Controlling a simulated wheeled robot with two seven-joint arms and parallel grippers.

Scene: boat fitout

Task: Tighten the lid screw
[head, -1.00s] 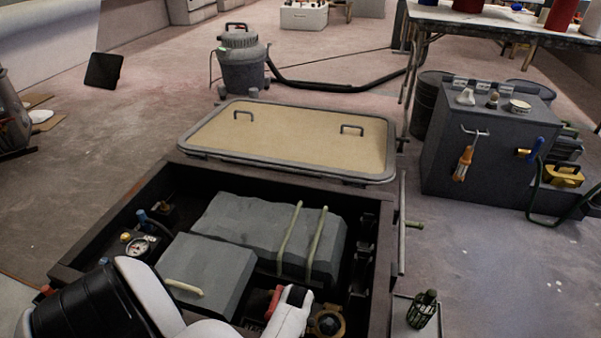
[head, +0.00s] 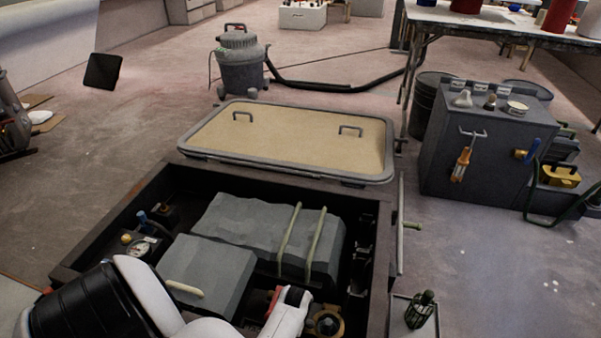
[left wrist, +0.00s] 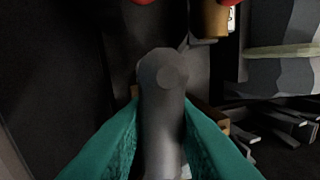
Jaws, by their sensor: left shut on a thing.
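In the left wrist view, the two teal fingers of my left gripper (left wrist: 160,135) are closed around a grey rounded bar (left wrist: 163,85), which appears to be the lid screw. Its lower end is hidden between the fingers. In the head view, my white left arm reaches into the open locker, and its fingertips are hidden. A round brass fitting (head: 341,327) with a dark middle sits just right of my wrist, partly covered by it. My right gripper is in neither view.
The locker frame (head: 110,218) surrounds grey boxes (head: 205,268) and a gauge (head: 139,249). A tan hatch panel (head: 290,140) lies behind it. A grey cabinet (head: 460,150) stands at right. In the wrist view, a brass cylinder (left wrist: 209,20) and red parts (left wrist: 143,1) are close ahead.

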